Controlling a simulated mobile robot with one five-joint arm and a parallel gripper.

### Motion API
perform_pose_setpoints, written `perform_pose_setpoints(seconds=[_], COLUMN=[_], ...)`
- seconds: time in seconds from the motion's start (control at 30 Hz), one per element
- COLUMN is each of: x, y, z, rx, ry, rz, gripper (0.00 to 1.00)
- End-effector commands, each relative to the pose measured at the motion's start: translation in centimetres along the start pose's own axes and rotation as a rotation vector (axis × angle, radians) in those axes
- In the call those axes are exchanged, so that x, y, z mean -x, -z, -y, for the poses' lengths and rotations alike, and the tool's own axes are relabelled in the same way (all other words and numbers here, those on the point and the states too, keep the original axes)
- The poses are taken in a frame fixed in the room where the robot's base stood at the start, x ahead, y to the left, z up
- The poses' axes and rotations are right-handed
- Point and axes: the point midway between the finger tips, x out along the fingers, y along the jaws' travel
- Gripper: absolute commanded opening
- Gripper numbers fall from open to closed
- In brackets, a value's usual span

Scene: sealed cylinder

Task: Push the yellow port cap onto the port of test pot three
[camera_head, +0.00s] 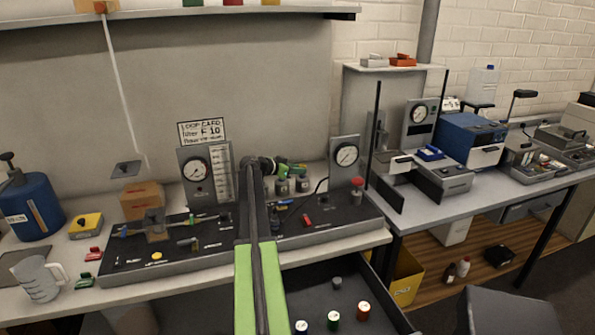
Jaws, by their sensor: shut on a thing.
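My gripper (296,170) reaches in from the left over the right half of the dark bench rig. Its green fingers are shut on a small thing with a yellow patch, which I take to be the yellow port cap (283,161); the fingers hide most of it. Just below stand small grey pots, one at the left (282,187) and one at the right (303,185). The gripper is close above them, and I cannot tell whether it touches. I cannot read which is test pot three or see its port. My arm may hide other pots.
A gauge panel (345,155) stands right of the pots, with a black cable in front. Another gauge panel (196,174) stands left of my arm. A red-topped part (357,184) is at the rig's right. An open drawer (385,318) below holds several small capped containers.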

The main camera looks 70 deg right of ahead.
Motion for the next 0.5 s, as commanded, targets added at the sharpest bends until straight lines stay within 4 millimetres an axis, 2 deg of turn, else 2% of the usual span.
perform_pose_setpoints(seconds=[0.23, 0.27, 0.43, 0.5], x=[-0.22, -0.21, -0.17, -0.17], y=[-0.57, -0.55, -0.46, -0.47], z=[0.01, 0.01, 0.02, 0.02], rx=[0.000, 0.000, 0.000, 0.000], ry=[0.000, 0.000, 0.000, 0.000], rz=[0.000, 0.000, 0.000, 0.000], gripper=[0.00, 0.27, 0.49, 0.51])
